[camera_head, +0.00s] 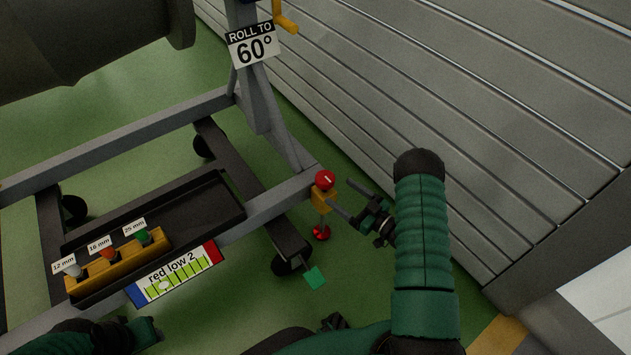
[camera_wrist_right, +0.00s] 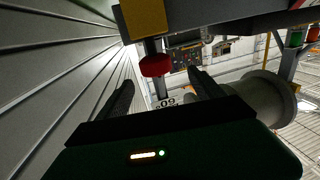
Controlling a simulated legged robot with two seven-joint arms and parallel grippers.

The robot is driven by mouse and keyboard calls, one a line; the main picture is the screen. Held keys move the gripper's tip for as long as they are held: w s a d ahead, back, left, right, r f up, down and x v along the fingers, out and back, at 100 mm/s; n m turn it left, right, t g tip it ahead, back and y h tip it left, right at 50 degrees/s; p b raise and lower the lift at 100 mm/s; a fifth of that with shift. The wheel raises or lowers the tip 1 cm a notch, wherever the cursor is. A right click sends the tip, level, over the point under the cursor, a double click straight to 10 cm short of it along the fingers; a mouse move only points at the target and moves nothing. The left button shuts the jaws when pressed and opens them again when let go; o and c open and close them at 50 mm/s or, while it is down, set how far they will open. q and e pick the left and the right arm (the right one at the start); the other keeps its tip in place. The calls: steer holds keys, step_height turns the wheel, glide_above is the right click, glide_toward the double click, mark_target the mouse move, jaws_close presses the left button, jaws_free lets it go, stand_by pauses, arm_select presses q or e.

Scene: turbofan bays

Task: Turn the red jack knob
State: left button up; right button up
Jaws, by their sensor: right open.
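The red jack knob (camera_head: 325,180) sits on top of a yellow block (camera_head: 322,200) at the right end of the grey stand frame. It also shows in the right wrist view (camera_wrist_right: 156,65), which appears upside down. My right gripper (camera_head: 349,199) is open just right of the knob, its fingers pointing towards it. In the wrist view the knob lies beyond the fingertips, between their lines and nearer one finger; the jaws look empty. A dark and green part of my own body shows at the lower left of the head view, but no left fingers can be made out.
A grey slatted wall (camera_head: 480,120) runs close along the right. A dark tray (camera_head: 215,205) holds a yellow rack (camera_head: 120,262) of labelled pieces. A "red low 2" gauge (camera_head: 175,272) and a "ROLL TO 60°" sign (camera_head: 252,44) are on the stand. A caster (camera_head: 290,262) stands below.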

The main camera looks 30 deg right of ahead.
steer(key=w+b, duration=0.1)
steer(key=w, duration=0.1)
steer(key=w+f+b, duration=0.1)
steer(key=w, duration=0.1)
steer(key=w+b, duration=0.1)
steer(key=w, duration=0.1)
steer(key=shift+w+a+f, duration=0.25)
steer(key=shift+w+a, duration=0.1)
steer(key=shift+w, duration=0.05)
steer(key=w, duration=0.1)
steer(key=w+a+b, duration=0.1)
steer(key=w+r+b, duration=0.1)
steer(key=shift+w+a, duration=0.35)
steer(key=shift+w, duration=0.05)
steer(key=shift+d+f, duration=0.1)
steer(key=shift+d, duration=0.05)
steer(key=shift+c, duration=0.6)
steer(key=c, duration=1.3)
arm_select(q)
steer(key=f, duration=0.5)
steer(key=shift+d+f, duration=0.3)
steer(key=shift+d, duration=0.1)
arm_select(e)
steer(key=shift+o, duration=0.2)
arm_select(q)
steer(key=shift+r, duration=0.1)
arm_select(e)
steer(key=shift+h, duration=0.3)
